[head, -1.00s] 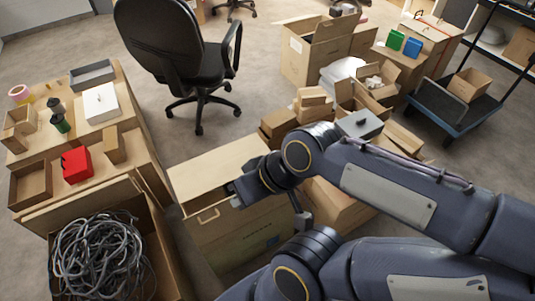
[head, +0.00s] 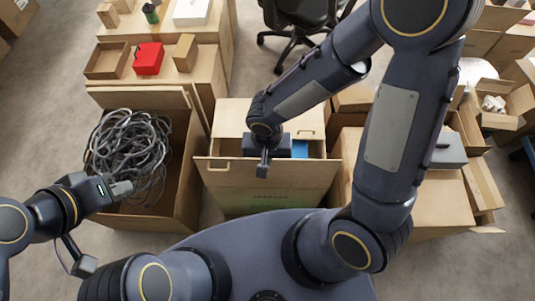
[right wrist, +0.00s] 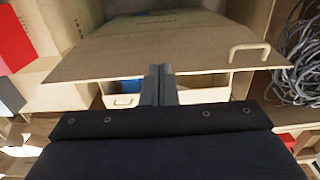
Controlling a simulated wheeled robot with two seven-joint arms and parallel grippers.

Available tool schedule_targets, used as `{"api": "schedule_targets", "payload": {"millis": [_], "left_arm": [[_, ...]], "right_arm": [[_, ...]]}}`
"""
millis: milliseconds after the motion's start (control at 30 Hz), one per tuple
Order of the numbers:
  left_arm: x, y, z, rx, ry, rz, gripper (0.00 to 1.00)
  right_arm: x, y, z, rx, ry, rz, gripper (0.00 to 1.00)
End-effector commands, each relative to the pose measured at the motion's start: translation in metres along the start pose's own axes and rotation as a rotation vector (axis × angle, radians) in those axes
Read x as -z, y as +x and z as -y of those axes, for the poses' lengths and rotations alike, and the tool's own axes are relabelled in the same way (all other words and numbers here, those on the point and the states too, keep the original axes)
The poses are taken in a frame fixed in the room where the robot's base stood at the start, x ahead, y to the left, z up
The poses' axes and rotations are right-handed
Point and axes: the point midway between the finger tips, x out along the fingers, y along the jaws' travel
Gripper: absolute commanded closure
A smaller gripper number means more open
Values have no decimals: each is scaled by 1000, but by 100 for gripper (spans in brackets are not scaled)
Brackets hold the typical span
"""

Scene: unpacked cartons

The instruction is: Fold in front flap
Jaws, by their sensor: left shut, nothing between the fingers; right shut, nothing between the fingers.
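The open carton (head: 265,198) stands in front of me. My left gripper (head: 122,189) is shut and empty, over the cable carton to the left.
A blue item (head: 300,149) lies inside the carton. The far flap (head: 240,112) is light brown. A carton of tangled grey cables (head: 130,140) stands close on the left. More cartons (head: 440,205) stand on the right. An office chair (head: 305,15) is behind.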

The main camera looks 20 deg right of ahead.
Motion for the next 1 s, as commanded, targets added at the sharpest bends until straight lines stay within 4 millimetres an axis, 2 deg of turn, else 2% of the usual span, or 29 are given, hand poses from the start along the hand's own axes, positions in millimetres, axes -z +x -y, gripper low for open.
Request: {"api": "schedule_targets", "payload": {"millis": [833,900,1000], "left_arm": [[-38,75,34,0,0,0,100],[-30,59,27,0,0,1,100],[-25,50,23,0,0,-1,100]], "right_arm": [[-1,127,-1,-1,0,2,100],[11,116,-1,-1,6,4,100],[25,117,-1,-1,6,4,100]]}}
